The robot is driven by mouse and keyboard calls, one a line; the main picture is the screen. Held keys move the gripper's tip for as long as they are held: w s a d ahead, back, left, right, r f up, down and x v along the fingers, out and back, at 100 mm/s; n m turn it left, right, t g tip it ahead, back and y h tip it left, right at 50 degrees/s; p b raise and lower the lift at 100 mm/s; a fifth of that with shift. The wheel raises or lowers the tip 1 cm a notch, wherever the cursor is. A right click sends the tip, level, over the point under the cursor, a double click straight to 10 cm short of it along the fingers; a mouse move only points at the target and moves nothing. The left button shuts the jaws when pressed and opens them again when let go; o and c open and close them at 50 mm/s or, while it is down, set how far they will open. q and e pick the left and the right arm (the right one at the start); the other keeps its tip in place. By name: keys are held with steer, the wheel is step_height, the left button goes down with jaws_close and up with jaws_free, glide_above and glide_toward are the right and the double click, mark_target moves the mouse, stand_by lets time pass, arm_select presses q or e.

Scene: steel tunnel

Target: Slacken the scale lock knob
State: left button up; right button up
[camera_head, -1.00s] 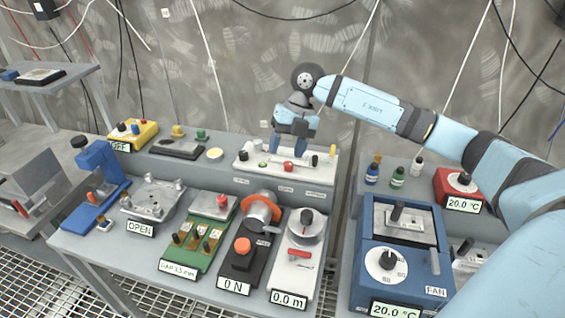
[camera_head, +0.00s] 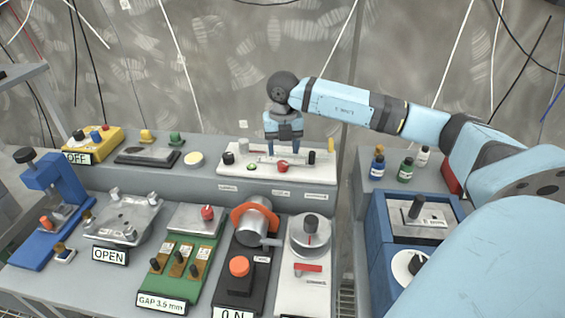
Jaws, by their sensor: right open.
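A long white panel (camera_head: 230,170) on the raised back shelf carries a red knob (camera_head: 282,166), black knobs (camera_head: 228,158) and a small green button (camera_head: 252,167). No readable label marks which knob is the scale lock. My right gripper (camera_head: 284,150) points down over this panel, fingers apart on either side of a gap, just above and behind the red knob. Nothing shows between the fingers, and contact with the panel cannot be told. My left gripper is not in view.
In front stand a white dial unit (camera_head: 309,238) with a red lever, a black unit with an orange button (camera_head: 239,267), and a green gap board (camera_head: 180,250). A blue device (camera_head: 385,260) is at right, with small bottles (camera_head: 377,160) behind. A yellow box (camera_head: 95,142) is far left.

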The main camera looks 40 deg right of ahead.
mark_target(283, 163)
steer(key=shift+f, duration=2.75)
steer(key=c, duration=0.9)
